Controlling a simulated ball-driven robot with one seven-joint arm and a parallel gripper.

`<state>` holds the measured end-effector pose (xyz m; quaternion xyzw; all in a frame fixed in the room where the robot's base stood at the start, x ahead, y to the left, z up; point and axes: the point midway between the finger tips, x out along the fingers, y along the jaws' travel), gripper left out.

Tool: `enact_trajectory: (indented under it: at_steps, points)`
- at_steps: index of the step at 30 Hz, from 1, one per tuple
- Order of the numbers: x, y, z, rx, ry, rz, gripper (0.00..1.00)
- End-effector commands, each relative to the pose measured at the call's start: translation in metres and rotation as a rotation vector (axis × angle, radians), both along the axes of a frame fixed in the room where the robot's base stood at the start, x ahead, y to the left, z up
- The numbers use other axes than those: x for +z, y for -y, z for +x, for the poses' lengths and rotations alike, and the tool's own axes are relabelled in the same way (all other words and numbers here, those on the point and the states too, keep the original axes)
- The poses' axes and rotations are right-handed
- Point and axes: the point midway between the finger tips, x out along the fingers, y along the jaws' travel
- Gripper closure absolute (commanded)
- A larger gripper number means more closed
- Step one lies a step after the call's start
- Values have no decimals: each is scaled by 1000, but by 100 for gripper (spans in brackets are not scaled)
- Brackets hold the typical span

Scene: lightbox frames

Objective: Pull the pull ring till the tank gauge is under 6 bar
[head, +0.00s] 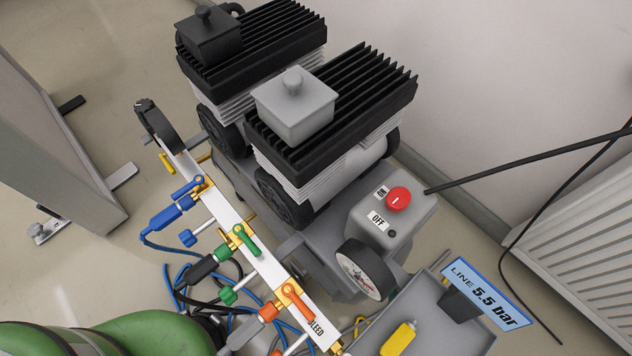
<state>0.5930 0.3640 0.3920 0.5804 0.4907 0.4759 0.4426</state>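A round gauge with a white face and black rim (365,270) sits below the red-knobbed switch box, on the compressor's near end. Its face is turned to the lower left and seen at a slant; I cannot read its needle. A second dark round part, perhaps a gauge seen edge-on (160,125), stands at the far end of the white manifold bar. A small gold-coloured piece (360,326) shows at the bottom beside the grey tray; I cannot tell whether it is the pull ring. My gripper is not in view.
The twin-head compressor (330,110) fills the middle. The manifold (235,235) carries blue, green and orange valves with hoses. A blue sign (487,292) reads "LINE 5.5 bar". A black cable (530,163) crosses at right.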

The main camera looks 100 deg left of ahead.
Motion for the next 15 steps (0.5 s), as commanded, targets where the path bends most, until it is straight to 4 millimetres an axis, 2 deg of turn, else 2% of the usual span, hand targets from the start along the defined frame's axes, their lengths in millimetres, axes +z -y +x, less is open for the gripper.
enact_trajectory:
  at_steps: [1,12,15]
  points:
    - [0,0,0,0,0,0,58]
    - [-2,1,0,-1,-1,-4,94]
    - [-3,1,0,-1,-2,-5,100]
